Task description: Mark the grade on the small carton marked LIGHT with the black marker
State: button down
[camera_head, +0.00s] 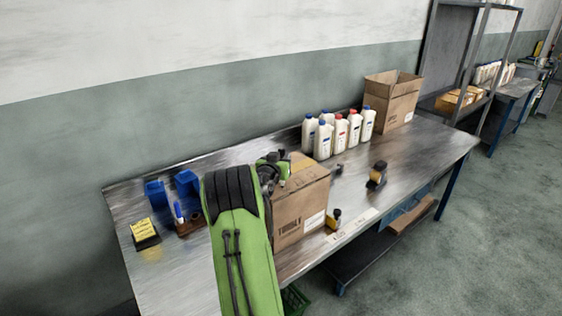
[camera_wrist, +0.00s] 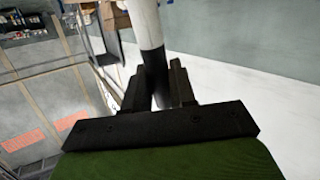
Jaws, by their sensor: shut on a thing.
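My gripper (camera_wrist: 158,85) is shut on a pen-like marker (camera_wrist: 151,28) with a white barrel and a dark lower end between the fingers. In the head view my green arm reaches across the table, and the wrist is at the closed brown carton (camera_head: 300,205). The fingertips and the held marker are hidden there. This carton has a white label and dark print low on its front; I cannot make out the word LIGHT. An open brown carton (camera_head: 390,103) stands at the back right.
The metal table (camera_head: 430,143) holds several white bottles (camera_head: 323,139) behind the carton. A yellow-and-black item (camera_head: 376,176) stands to the right. At left are blue holders (camera_head: 187,182), a brown stand (camera_head: 190,226) with a blue-and-white pen, and a yellow pad (camera_head: 144,229).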

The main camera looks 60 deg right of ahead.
jog(key=shift+s+d+b, duration=0.25)
jog(key=shift+d+b, duration=0.2)
jog(key=shift+b, duration=0.4)
dwell(0.5)
jog(key=shift+r+p, duration=1.55)
jog(key=shift+r, duration=2)
jog(key=shift+w+f, duration=0.1)
jog(key=shift+f, duration=0.05)
